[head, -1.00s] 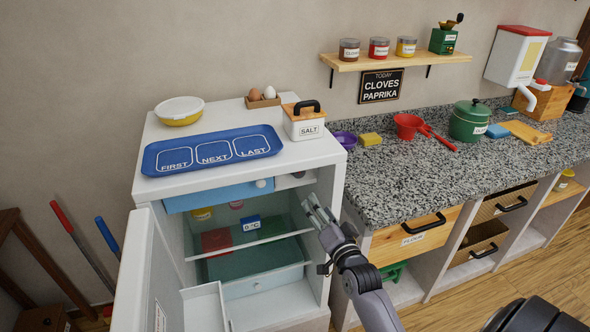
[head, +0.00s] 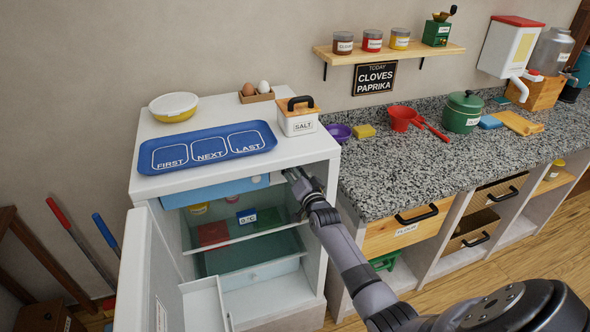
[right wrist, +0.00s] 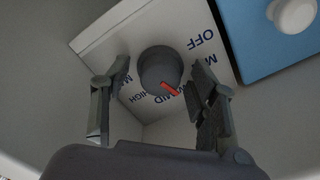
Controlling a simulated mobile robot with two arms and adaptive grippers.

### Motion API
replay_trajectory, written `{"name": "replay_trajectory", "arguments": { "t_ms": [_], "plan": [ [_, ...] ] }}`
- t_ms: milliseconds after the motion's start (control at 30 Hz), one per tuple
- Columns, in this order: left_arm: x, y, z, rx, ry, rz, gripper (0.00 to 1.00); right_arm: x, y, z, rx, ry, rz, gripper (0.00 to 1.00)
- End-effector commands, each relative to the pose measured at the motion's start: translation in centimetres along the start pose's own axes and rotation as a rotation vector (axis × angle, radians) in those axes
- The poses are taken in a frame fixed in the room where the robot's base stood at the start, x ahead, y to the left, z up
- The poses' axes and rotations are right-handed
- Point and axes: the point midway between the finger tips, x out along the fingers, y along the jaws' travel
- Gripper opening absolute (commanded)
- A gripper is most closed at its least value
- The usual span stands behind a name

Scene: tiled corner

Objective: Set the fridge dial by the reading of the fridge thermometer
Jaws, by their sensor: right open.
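The open fridge (head: 150,180) stands at the left in the head view. Inside it, a small blue thermometer (head: 246,216) on the glass shelf seems to read 8 °C. The dark grey dial (right wrist: 160,68) is in the right wrist view, on a white panel with OFF, MID, HIGH and partly hidden labels. Its red pointer (right wrist: 170,89) points down and right, beside the MID lettering. My right gripper (right wrist: 157,72) is open, with one finger on each side of the dial; contact cannot be told. It also shows in the upper right of the fridge opening (head: 296,180). My left gripper is out of view.
A blue drawer (head: 215,190) sits left of the dial under the fridge top. The fridge door (head: 145,270) stands open at the left. A blue tray (head: 150,160), egg holder (head: 258,98) and salt box (head: 298,124) stand on top. A granite counter (head: 400,180) adjoins on the right.

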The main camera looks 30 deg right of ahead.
Motion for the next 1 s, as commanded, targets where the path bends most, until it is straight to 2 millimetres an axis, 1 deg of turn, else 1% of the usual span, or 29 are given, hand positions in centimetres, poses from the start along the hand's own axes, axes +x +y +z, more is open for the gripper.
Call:
{"name": "replay_trajectory", "arguments": {
  "t_ms": [267,900,1000],
  "plan": [
    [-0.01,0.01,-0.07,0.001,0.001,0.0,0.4,0.11,-0.01,-0.01,0.0,0.0,0.0,0.54],
    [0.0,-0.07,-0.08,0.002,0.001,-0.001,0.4,0.07,0.02,0.02,0.0,-0.001,0.0,0.12],
    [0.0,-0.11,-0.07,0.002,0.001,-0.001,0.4,0.07,0.02,0.02,0.0,-0.001,0.0,0.06]
  ]
}}
